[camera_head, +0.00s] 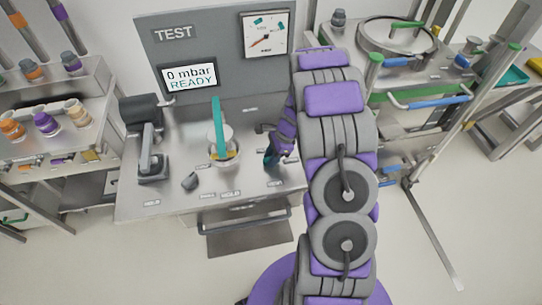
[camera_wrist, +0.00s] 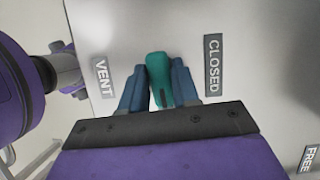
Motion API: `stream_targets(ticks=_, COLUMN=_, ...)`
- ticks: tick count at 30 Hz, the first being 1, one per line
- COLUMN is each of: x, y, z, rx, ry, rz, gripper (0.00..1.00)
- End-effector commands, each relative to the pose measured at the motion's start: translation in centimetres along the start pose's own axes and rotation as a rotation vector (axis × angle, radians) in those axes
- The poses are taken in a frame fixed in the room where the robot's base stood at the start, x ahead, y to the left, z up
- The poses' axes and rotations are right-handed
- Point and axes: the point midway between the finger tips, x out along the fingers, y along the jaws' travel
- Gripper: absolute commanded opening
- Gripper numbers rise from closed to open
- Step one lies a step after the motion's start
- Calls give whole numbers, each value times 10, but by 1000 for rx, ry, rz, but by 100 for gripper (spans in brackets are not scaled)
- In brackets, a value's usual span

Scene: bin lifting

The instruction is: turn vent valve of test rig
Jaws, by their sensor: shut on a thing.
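The test rig (camera_head: 205,45) stands in front of me, with a TEST panel, a display reading "0 mbar READY" and a dial gauge. In the wrist view, a teal valve handle (camera_wrist: 158,72) sits between the two blue fingers of my gripper (camera_wrist: 157,88), which is shut on it. The handle lies between the VENT label (camera_wrist: 103,78) and the CLOSED label (camera_wrist: 214,65). In the head view my gripper (camera_head: 272,158) is at the right side of the rig's worktop, and my arm partly hides that area. The valve's base is hidden.
A device with an upright teal lever (camera_head: 216,125) stands mid-worktop. A grey clamp-like part (camera_head: 152,160) is at its left. A shelf with orange and purple capped parts (camera_head: 45,122) is at far left. A steel trolley with a round vessel (camera_head: 398,36) stands at right. A FREE label (camera_wrist: 309,158) shows near the wrist.

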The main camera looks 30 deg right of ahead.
Motion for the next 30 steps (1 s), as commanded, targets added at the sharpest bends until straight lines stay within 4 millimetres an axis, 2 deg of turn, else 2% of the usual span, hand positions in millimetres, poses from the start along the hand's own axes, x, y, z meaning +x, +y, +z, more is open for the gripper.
stream_targets(ticks=8, x=-3, y=-2, z=1, rx=-170, ry=-1, rz=72, gripper=0)
stream_targets(ticks=30, x=0, y=-6, z=2, rx=-818, ry=1, rz=337, gripper=0)
